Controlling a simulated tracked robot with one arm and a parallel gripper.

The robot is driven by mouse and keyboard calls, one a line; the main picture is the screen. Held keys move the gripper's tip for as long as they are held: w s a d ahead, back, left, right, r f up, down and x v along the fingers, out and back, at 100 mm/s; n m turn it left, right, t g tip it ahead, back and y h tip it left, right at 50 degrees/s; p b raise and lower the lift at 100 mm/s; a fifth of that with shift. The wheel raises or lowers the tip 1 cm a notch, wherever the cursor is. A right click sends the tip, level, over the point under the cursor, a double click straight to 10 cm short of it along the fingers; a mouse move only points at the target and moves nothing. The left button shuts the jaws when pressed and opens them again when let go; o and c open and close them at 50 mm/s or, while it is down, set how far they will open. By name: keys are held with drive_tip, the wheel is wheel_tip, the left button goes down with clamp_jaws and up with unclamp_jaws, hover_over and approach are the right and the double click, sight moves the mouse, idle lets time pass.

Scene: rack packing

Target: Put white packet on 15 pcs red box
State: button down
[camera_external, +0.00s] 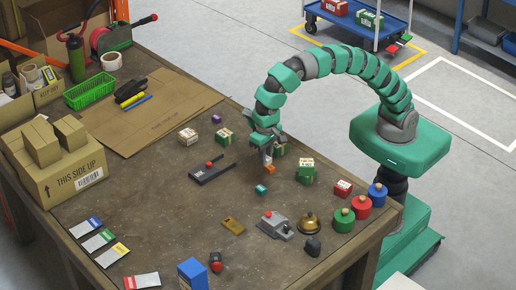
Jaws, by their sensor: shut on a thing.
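My gripper (268,157) points down low over the middle of the table. It is shut, and a small orange block (270,169) shows right at its fingertips; it appears to be what I hold, but the grip is too small to see clearly. A small white box with red marks (188,136) sits to the left and may be the white packet. A small red box with a white label (343,188) sits on the right; its print is too small to read.
Green boxes with white labels (306,174) (224,137) stand near the gripper, another (280,149) just behind it. A teal block (261,190), a dark tool (211,172), a bell (309,223) and colored weights (361,208) surround the area.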

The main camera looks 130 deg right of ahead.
drive_tip(key=s+a+p, duration=0.2)
drive_tip(key=s+a, duration=1.3)
drive_tip(key=a, duration=0.1)
drive_tip(key=s+f+m, duration=0.1)
drive_tip(key=s+f, duration=0.2)
drive_tip(key=s, duration=1.5)
drive_tip(key=b, duration=0.1)
hover_over(343, 185)
drive_tip(key=shift+a+f, duration=0.1)
drive_tip(key=shift+f, duration=0.6)
drive_tip(key=shift+f+b, duration=0.4)
drive_tip(key=shift+f, duration=1.35)
drive_tip(key=shift+f, duration=0.1)
drive_tip(key=c, duration=1.3)
unclamp_jaws()
drive_tip(key=shift+o, duration=0.2)
